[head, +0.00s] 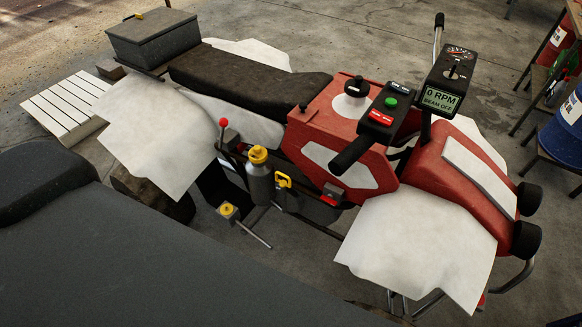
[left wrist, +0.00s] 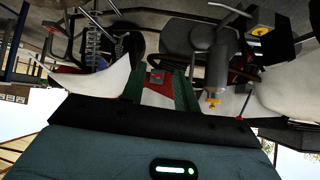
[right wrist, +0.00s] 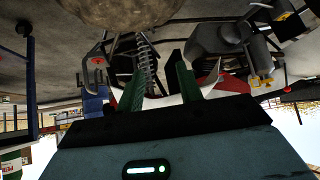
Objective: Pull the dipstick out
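The red four-wheeled machine (head: 345,150) stands in the middle of the head view. A yellow loop handle (head: 284,181), which looks like the dipstick's, is low on its near side. It sits just right of a grey cylinder with a yellow cap (head: 258,155). The dipstick's shaft is not visible. Upside down in the left wrist view, a yellow part (left wrist: 214,102) shows at the end of the grey cylinder. My left gripper (left wrist: 157,78) is open and empty, apart from these parts. My right gripper (right wrist: 158,70) is open and empty, with yellow parts (right wrist: 262,80) off to one side.
A red-knobbed lever (head: 223,123) and a yellow-knobbed box (head: 228,210) stand close by. White fenders (head: 420,245) stick out from the machine. The handlebar grip (head: 350,155) reaches toward me above the handle. A blue drum (head: 565,130) stands at right.

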